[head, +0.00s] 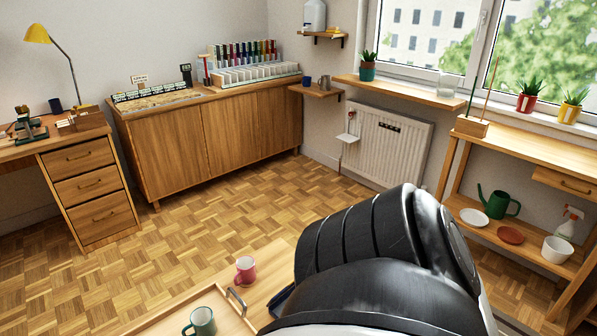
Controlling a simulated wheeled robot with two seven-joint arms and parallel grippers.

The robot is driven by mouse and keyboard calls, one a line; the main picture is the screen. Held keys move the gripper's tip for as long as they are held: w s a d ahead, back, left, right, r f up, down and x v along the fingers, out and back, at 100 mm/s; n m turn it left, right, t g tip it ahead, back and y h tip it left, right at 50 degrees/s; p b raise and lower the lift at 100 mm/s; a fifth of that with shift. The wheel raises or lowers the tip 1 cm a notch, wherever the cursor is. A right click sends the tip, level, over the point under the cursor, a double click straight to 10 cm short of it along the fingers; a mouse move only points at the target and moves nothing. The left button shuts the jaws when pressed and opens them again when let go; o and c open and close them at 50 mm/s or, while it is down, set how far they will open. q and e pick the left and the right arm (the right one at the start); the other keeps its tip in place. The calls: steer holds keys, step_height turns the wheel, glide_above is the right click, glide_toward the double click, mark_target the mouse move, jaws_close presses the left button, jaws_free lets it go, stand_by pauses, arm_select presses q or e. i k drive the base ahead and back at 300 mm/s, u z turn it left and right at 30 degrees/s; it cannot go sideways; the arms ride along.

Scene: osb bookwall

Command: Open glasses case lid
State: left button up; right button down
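I cannot make out a glasses case in the head view. A dark blue edge (279,301) shows beside the tray handle, mostly hidden behind my black arm link, and I cannot tell what it belongs to. Neither of my grippers is in view. My arm link fills the lower middle and right of the picture and hides much of the near table.
A wooden table (262,268) stands close in front, with a red mug (245,270), a green mug (202,322) and a tray with a dark handle (236,301). Parquet floor (190,230) is clear behind it. A plant bench (525,150) stands right, a drawer desk (90,185) left.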

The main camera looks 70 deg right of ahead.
mark_target(272, 300)
steer(key=z, duration=1.6)
steer(key=k, duration=0.75)
steer(key=u, duration=0.4)
steer(key=i, duration=1)
